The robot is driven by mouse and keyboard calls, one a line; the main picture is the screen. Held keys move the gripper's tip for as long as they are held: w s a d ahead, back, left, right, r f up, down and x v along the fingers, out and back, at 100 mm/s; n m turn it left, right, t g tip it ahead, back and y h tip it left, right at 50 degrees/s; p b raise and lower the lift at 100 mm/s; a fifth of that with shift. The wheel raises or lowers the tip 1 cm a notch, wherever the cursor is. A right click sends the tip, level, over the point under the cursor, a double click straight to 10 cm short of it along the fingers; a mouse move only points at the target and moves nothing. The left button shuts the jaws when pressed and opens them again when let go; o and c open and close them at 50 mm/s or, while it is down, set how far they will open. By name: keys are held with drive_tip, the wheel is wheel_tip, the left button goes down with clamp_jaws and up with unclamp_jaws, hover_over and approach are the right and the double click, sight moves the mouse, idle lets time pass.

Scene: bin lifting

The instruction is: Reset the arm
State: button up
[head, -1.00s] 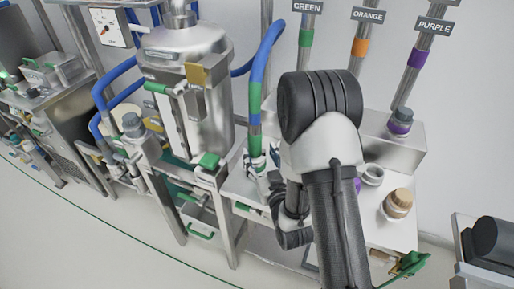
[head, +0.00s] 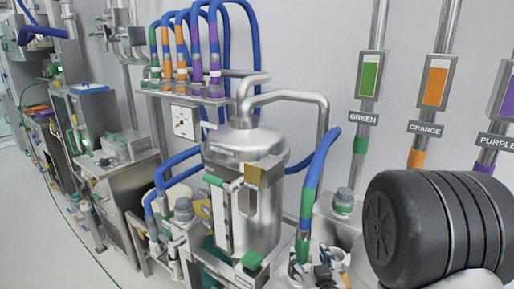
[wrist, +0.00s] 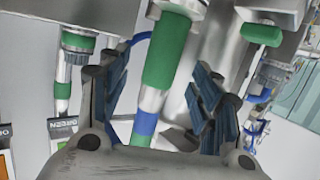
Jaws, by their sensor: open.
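My gripper (wrist: 152,82) shows in the wrist view with its two dark ribbed fingers spread apart. It is open. A hose end with a green band (wrist: 172,52) and a blue band (wrist: 145,122) shows between the fingers; I cannot tell whether it lies in the gap or beyond it, and no finger visibly presses on it. In the head view, a black joint of my arm fills the lower right, and my gripper cannot be made out clearly. A blue hose with a green band (head: 311,195) stands left of that joint.
A steel receiver tank (head: 245,185) stands left of my arm. Pipes labelled green (head: 363,118), orange (head: 426,130) and purple (head: 496,141) run up the wall. Several blue hoses hang from a manifold (head: 185,92). Open floor (head: 30,235) lies at the lower left.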

drive_tip(key=s+r+g, duration=0.3)
drive_tip(key=s, duration=0.7)
drive_tip(key=s+r+g, duration=0.4)
drive_tip(key=s, duration=0.6)
drive_tip(key=s+r+m+g, duration=0.1)
drive_tip(key=s+r+g, duration=0.2)
drive_tip(key=s, duration=0.7)
drive_tip(key=shift+a+r+h, duration=0.2)
drive_tip(key=shift+a+h, duration=0.1)
drive_tip(key=shift+h, duration=0.1)
drive_tip(key=shift+o, duration=0.4)
